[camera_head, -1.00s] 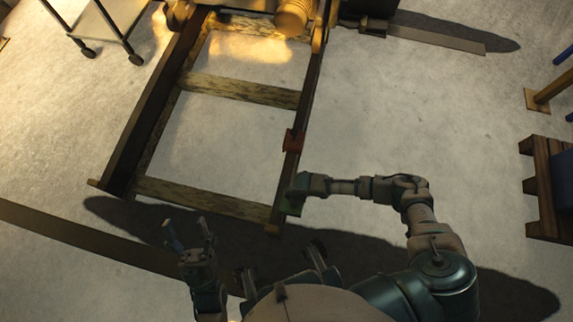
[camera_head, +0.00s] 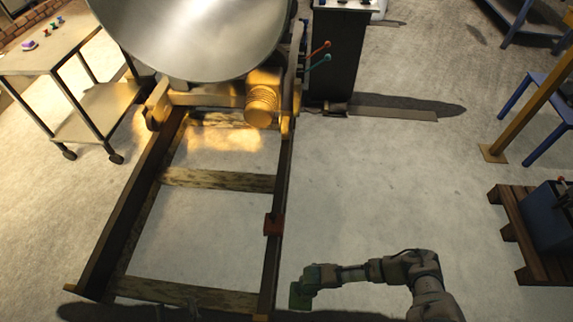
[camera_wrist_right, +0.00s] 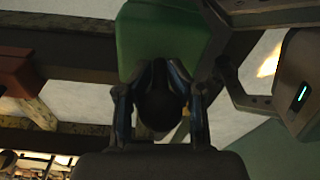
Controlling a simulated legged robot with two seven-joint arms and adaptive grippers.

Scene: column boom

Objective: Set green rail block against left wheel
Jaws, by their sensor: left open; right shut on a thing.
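The green rail block (camera_head: 299,297) is held in my right gripper (camera_head: 308,283), just right of the right-hand rail (camera_head: 282,175) in the head view. The block (camera_wrist_right: 165,38) fills the top middle of the right wrist view, with the gripper fingers shut on it and a dark rail behind. Whether it touches the rail I cannot tell. The yellow carriage (camera_head: 205,98) stands across the far rail ends. I cannot make out its left wheel clearly.
A red block (camera_head: 273,225) sits on the right-hand rail, also visible in the right wrist view (camera_wrist_right: 14,72). Wooden ties (camera_head: 220,180) join the rails. A cart (camera_head: 52,52) stands left, a dark cabinet (camera_head: 337,55) behind, a pallet (camera_head: 520,235) right. Floor between is open.

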